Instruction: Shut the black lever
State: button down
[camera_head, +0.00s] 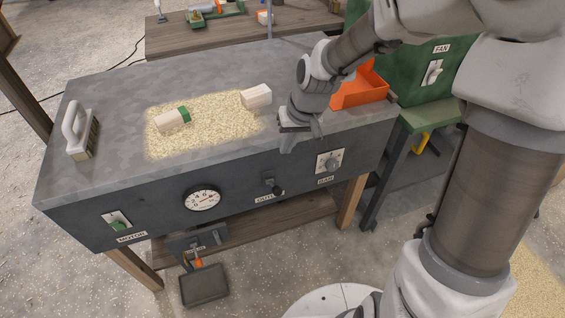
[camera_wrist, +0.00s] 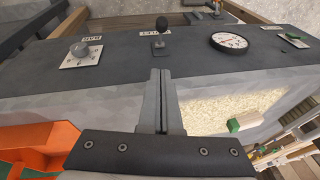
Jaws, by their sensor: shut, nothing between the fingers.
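The black lever (camera_head: 274,187) sits on the dark front panel of the grey workbench (camera_head: 110,182), just above a partly hidden label. It has a small plate and a round black knob, and it also shows near the top of the wrist view (camera_wrist: 161,26), upside down there. My gripper (camera_head: 287,147) is above the bench's front edge, up and slightly right of the lever, and apart from it. In the wrist view the two grey fingers (camera_wrist: 161,75) are together with nothing between them, pointing toward the lever.
A knob on a white plate (camera_head: 330,162) is right of the lever; a round gauge (camera_head: 202,198) and a motor switch (camera_head: 117,220) are left. Space before the panel is clear.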

jog(key=b, duration=0.4)
send_over(279, 187)
jog(key=w, duration=0.2)
notch_tip(279, 187, down, 9)
jog(key=f, duration=0.1)
jog(key=s+f+b, duration=0.1)
jog(key=shift+f, duration=0.35)
jog(key=shift+s+f, duration=0.3)
jog(key=shift+s, duration=0.05)
